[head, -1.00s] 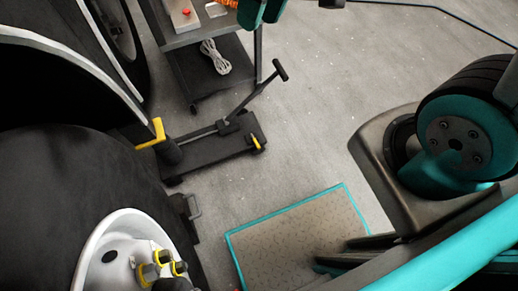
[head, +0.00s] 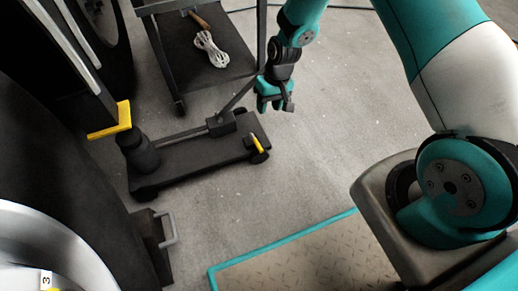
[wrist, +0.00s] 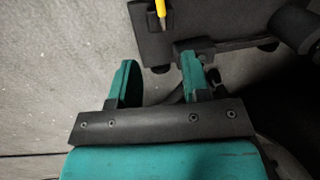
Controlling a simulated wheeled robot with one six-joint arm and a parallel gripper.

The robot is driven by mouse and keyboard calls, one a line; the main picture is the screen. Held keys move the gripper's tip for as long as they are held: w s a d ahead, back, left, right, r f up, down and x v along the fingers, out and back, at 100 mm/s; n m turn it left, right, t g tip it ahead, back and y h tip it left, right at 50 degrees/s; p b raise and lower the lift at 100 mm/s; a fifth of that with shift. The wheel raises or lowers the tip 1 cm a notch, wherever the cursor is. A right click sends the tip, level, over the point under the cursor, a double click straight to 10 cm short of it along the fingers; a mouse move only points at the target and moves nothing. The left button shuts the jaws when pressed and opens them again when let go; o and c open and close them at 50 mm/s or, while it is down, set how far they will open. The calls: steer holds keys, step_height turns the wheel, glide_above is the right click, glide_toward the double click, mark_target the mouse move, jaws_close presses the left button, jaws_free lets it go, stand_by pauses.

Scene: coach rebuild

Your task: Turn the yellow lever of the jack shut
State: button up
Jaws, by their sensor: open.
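The black floor jack (head: 190,163) stands on the grey floor at left centre of the head view. Its small yellow lever (head: 257,143) sticks out at the jack's right end. In the wrist view the yellow lever (wrist: 161,10) shows at the top edge, against the jack's dark body (wrist: 152,30), partly cut off by the frame. My gripper (head: 276,103) is open and empty, with teal fingers pointing down, above and to the right of the lever in the head view. In the wrist view my gripper (wrist: 160,84) has a clear gap between its fingers, apart from the lever.
A yellow pad (head: 112,120) tops the jack's left end beside a large dark body. A teal-edged mat (head: 310,262) lies in front. Floor right of the jack is clear.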

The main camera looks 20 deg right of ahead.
mark_target(258, 144)
steer(key=a+f+b, duration=0.1)
steer(key=f+b, duration=0.2)
steer(key=f, duration=0.2)
steer(key=a+f+b, duration=0.1)
steer(key=f+b, duration=0.2)
steer(key=f, duration=0.3)
steer(key=a+f+b, duration=0.1)
steer(key=f+b, duration=0.2)
steer(key=f, duration=0.3)
steer(key=shift+s+a, duration=0.15)
steer(key=shift+r, duration=0.1)
jaws_close()
